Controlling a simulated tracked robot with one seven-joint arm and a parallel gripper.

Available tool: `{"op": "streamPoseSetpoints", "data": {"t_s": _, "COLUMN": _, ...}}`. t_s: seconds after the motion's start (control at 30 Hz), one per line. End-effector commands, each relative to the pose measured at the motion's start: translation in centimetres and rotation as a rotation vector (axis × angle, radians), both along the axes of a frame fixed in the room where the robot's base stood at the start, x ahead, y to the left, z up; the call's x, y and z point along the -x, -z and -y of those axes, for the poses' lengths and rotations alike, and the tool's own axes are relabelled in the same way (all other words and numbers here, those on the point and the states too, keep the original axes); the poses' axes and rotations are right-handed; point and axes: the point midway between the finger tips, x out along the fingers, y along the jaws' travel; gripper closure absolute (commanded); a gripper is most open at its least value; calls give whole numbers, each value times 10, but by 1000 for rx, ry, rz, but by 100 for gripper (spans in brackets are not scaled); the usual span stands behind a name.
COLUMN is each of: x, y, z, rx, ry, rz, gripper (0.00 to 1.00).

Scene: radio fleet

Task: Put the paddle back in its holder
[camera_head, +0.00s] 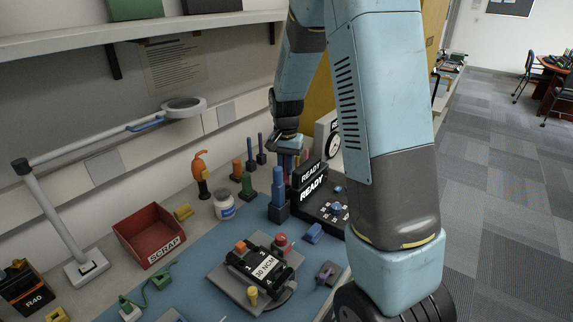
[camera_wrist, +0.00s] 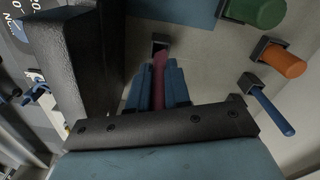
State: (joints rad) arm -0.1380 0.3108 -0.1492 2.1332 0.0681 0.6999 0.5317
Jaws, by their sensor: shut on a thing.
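My gripper (camera_wrist: 158,90) is shut on a slim crimson bar, which I take as the paddle (camera_wrist: 159,70). The bar stands between the two blue fingers in the wrist view. A small dark square socket (camera_wrist: 160,41), which may be the holder, lies just beyond the bar's far end; whether they touch I cannot tell. In the head view my gripper (camera_head: 286,145) is over the back of the bench, behind the black READY unit. The held bar is mostly hidden there.
A tall blue tool (camera_head: 278,186), an orange-handled tool (camera_head: 238,168) and a green-handled one (camera_head: 247,184) stand close by in dark sockets. The READY unit (camera_head: 311,186) is in front. A white jar (camera_head: 223,206) and red SCRAP bin (camera_head: 149,236) stand left.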

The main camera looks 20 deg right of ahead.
Motion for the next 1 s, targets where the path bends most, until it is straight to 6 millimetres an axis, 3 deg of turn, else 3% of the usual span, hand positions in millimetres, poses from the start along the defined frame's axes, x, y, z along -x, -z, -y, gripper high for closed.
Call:
{"op": "streamPoseSetpoints", "data": {"t_s": 0.13, "x": 0, "y": 4, "z": 0, "rx": 0, "ry": 0, "rz": 0, "gripper": 100}}
{"op": "streamPoseSetpoints", "data": {"t_s": 0.17, "x": 0, "y": 3, "z": 0, "rx": 0, "ry": 0, "rz": 1, "gripper": 80}}
{"op": "streamPoseSetpoints", "data": {"t_s": 0.43, "x": 0, "y": 3, "z": 0, "rx": 1, "ry": -1, "rz": 1, "gripper": 54}}
{"op": "streamPoseSetpoints", "data": {"t_s": 0.77, "x": 0, "y": 0, "z": -1, "rx": 0, "ry": -1, "rz": 1, "gripper": 53}}
{"op": "streamPoseSetpoints", "data": {"t_s": 1.0, "x": -1, "y": -33, "z": -1, "rx": 0, "ry": -1, "rz": 5, "gripper": 53}}
